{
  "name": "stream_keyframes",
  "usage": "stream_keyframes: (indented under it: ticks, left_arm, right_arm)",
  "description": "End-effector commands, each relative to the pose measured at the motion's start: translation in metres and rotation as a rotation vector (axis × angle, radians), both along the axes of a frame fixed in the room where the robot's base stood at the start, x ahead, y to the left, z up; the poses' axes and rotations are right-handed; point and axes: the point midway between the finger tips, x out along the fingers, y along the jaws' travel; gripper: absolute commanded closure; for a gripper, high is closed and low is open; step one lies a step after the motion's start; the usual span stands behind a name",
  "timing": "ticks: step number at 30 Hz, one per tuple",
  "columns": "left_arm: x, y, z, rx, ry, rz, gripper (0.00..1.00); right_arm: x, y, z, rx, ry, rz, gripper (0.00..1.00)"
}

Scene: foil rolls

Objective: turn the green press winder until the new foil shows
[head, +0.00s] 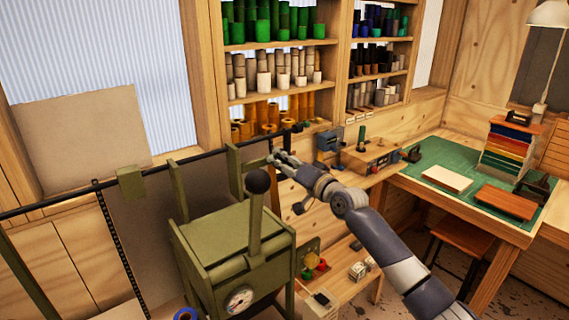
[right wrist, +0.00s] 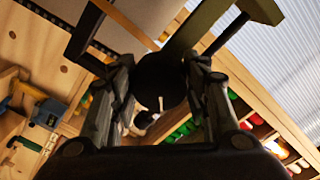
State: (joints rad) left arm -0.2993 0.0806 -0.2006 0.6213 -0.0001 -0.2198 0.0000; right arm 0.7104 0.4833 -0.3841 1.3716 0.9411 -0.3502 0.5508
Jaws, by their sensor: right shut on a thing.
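The olive-green press (head: 235,250) stands at the lower middle of the head view, with a lever topped by a black ball and a round gauge on its front. Its upright frame (head: 236,172) rises behind, by a long black bar. My right gripper (head: 277,156) is at the right side of that frame. In the right wrist view its two fingers (right wrist: 160,85) are shut on a dark round part (right wrist: 158,72), which looks like the winder's knob. The winder is mostly hidden by the gripper. I cannot make out the foil clearly. My left gripper is not in view.
Shelves (head: 275,88) of green, pale, orange and dark rolls stand behind. A low wooden bench (head: 340,270) is right of the press.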

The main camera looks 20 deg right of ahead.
Motion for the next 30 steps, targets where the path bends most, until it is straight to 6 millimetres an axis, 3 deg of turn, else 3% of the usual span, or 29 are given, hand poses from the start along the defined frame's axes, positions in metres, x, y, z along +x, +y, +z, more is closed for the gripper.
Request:
stream_keyframes:
  ticks: [18,30]
  left_arm:
    - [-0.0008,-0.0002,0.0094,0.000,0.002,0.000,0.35]
    - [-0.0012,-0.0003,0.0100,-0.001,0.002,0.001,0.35]
  right_arm:
    - [0.0002,0.0007,0.0000,0.547,0.198,0.001,0.81]
    - [0.0002,0.0004,-0.0002,0.790,0.287,0.001,0.81]
